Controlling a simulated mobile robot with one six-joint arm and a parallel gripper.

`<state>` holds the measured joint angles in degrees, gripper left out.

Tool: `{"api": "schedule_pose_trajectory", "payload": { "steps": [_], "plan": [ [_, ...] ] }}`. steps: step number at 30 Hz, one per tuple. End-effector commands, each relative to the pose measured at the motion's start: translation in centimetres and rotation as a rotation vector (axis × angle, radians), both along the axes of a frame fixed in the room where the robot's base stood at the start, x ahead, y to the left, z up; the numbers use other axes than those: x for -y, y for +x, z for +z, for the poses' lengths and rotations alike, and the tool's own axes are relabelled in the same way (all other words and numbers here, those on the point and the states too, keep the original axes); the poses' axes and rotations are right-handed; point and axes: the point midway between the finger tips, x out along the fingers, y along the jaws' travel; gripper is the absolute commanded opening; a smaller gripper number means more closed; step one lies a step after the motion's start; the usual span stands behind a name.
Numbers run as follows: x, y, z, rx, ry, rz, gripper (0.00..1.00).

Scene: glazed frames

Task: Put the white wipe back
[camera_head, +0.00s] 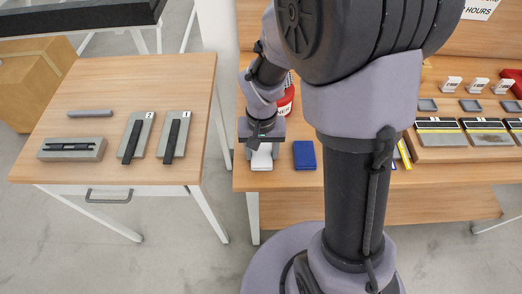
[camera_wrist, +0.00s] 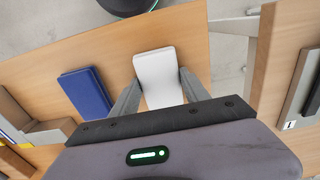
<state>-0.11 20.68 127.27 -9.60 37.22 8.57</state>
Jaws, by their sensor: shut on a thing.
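The white wipe (camera_head: 261,158) is a small white block at the front left corner of the right-hand wooden table. My gripper (camera_head: 262,143) is above it in the head view, pointing down. In the wrist view, the white wipe (camera_wrist: 158,75) lies between the two grey fingers of my gripper (camera_wrist: 160,92), which are shut on it. It is at or just above the table top; I cannot tell whether it touches. A blue wipe (camera_head: 305,155) lies to its right in the head view, and it shows to the left in the wrist view (camera_wrist: 85,92).
The left table (camera_head: 80,95) holds a grey bar (camera_head: 90,114), a grey block with a black slot (camera_head: 72,149), and plates numbered 2 (camera_head: 135,138) and 1 (camera_head: 174,138). On the right table, a wooden rack (camera_head: 430,155) holds glazed frames. A narrow gap separates the tables.

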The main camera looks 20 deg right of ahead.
Motion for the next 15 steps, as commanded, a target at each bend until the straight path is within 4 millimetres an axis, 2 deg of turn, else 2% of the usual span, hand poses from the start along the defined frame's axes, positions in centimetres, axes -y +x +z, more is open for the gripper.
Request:
{"api": "schedule_pose_trajectory", "payload": {
  "steps": [8, 9, 12, 15],
  "plan": [
    [0.02, 0.00, -0.25, 0.001, 0.000, 0.000, 0.16],
    [0.02, 0.00, -0.17, 0.001, 0.000, 0.000, 0.59],
    [0.03, 0.00, -0.11, 0.001, 0.000, 0.000, 0.75],
    [0.03, 0.00, -0.10, 0.001, 0.000, 0.000, 0.75]
  ]
}}
